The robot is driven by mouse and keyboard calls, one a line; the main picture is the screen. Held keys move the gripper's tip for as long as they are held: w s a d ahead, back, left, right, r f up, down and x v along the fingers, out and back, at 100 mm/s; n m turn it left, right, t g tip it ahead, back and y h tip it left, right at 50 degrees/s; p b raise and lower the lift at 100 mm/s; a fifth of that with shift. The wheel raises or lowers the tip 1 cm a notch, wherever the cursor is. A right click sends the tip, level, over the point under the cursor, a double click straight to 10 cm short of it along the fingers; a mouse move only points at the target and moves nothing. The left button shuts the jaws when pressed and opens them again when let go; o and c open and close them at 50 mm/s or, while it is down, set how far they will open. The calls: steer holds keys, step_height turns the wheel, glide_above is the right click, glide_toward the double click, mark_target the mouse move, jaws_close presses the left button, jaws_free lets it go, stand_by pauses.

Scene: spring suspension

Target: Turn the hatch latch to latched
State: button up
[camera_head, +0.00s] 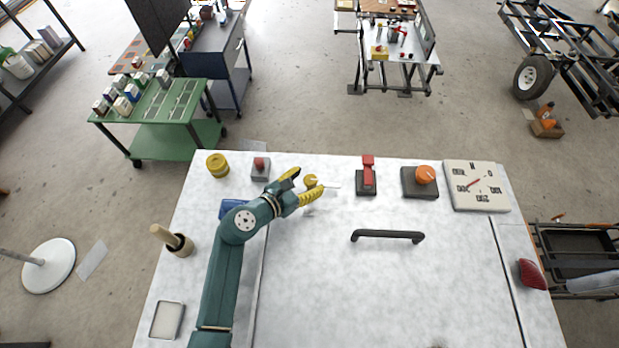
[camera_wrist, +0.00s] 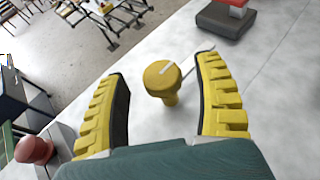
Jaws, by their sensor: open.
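A yellow round knob on a short stem (camera_wrist: 160,80), with a white line on its top, stands on the white panel. It looks like the hatch latch, though no label shows. In the head view the knob (camera_head: 310,180) is partly hidden by my gripper. My gripper (camera_head: 307,182) is open, its yellow ribbed fingers on either side of the knob. In the wrist view my gripper (camera_wrist: 164,70) shows gaps between the knob and both fingers. A thin pale bar (camera_head: 333,187) sticks out to the right, partly behind the right finger. A black handle (camera_head: 388,237) lies on the hatch panel.
On the white worktop (camera_head: 330,300) are a red-button box (camera_head: 260,168), a yellow cylinder (camera_head: 217,165), a red lever switch (camera_head: 367,176), an orange dial (camera_head: 425,176) and a gauge plate (camera_head: 476,188). A blue object (camera_head: 232,208) lies beside my arm. Front-centre is clear.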

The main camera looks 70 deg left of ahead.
steer(key=shift+w+a+f, duration=0.25)
steer(key=shift+w+a, duration=0.05)
steer(key=shift+w, duration=0.25)
steer(key=shift+c, duration=0.3)
